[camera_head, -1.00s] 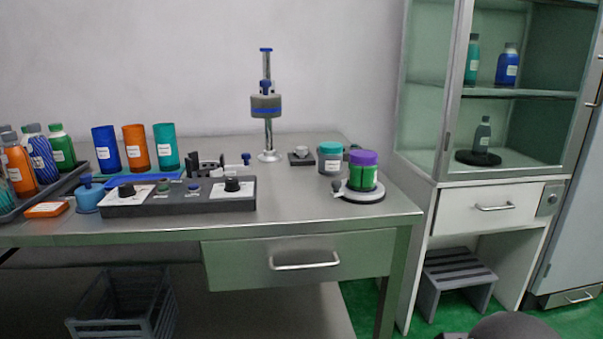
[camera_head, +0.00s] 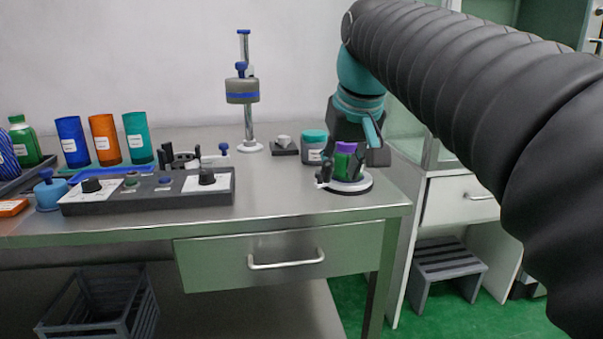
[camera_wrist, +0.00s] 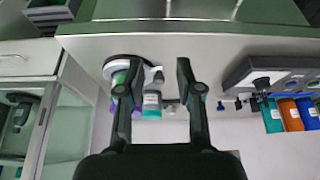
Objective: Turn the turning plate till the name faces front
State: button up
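The turning plate (camera_head: 352,187) is a white disc with a dark rim near the table's right front corner. A green jar with a purple lid (camera_head: 345,163) stands on it, partly hidden by my gripper; I cannot read a name on it. A small handle (camera_head: 323,179) sticks out at the plate's left side. My gripper (camera_wrist: 153,70) is open, with its two dark fingers spread. In the wrist view the plate (camera_wrist: 108,66) and jar show behind the left finger, and the handle (camera_wrist: 158,76) appears between the fingers. I cannot tell whether anything touches.
A grey jar with a teal lid (camera_head: 313,146) stands just behind the plate. A control box with knobs (camera_head: 150,190) lies to the left. A press stand (camera_head: 246,115) is at the back. A glass cabinet (camera_head: 445,200) stands right of the table. The table front between box and plate is clear.

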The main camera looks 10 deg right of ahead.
jog(key=w+r+b, duration=0.1)
jog(key=w+r, duration=0.6)
jog(key=w, duration=0.1)
jog(key=b+x, duration=0.4)
jog(key=x, duration=1)
jog(key=shift+s, duration=0.15)
grip_shut()
